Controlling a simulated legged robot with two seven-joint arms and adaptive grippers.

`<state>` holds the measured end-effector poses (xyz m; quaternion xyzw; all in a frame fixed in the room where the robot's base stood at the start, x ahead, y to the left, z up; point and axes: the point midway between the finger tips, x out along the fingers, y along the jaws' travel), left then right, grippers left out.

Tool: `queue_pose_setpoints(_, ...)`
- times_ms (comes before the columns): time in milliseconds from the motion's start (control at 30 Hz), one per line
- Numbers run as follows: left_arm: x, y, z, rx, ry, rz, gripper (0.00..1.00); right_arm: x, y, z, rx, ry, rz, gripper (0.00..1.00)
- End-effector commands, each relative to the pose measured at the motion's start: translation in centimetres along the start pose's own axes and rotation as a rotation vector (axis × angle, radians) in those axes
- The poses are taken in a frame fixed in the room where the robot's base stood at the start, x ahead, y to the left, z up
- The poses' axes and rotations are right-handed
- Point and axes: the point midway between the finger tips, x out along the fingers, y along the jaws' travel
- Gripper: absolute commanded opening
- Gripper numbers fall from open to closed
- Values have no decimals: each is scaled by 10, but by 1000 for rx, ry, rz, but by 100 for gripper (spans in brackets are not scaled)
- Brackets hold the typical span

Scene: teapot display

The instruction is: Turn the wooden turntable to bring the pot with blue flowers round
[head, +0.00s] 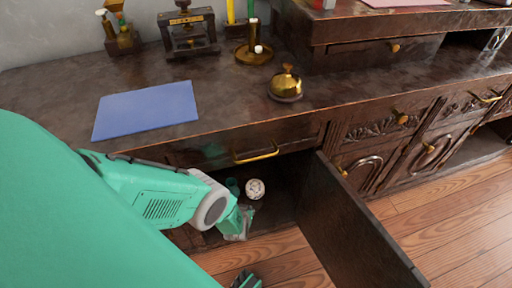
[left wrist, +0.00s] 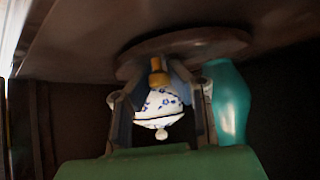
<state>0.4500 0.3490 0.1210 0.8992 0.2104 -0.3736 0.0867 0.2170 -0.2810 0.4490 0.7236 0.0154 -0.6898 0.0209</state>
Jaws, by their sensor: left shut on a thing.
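In the left wrist view, which shows the scene upside down, the round dark wooden turntable (left wrist: 190,42) is inside the cabinet. My left gripper (left wrist: 157,75) is shut on a small yellow-brown peg (left wrist: 158,66) at the turntable. The white pot with blue flowers (left wrist: 160,107) shows just beyond the fingers, and a teal vase (left wrist: 229,105) stands beside it. In the head view my left gripper (head: 238,222) reaches into the open cabinet, near the white pot (head: 255,189) and the teal vase (head: 233,187). Its fingers partly hide the turntable there.
An open cabinet door (head: 355,225) stands to the right of my left arm. A drawer with a brass handle (head: 256,155) is above the opening. A blue mat (head: 146,109) and a brass bell (head: 286,85) are on the counter. A green and dark tip, probably my right gripper, shows at the bottom edge.

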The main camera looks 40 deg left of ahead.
Motion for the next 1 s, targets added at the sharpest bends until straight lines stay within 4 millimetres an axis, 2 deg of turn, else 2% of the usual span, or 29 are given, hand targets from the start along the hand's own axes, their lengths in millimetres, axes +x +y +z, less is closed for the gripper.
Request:
queue_pose_setpoints(33,-8,-5,5,16,-8,16,0,-8,0,0,0,0,0,40)
queue_pose_setpoints(200,-12,-16,12,70,-7,73,0,-12,0,-1,0,0,0,40)
queue_pose_setpoints(1000,-14,-38,17,254,-10,255,0,-9,0,0,0,-1,0,40)
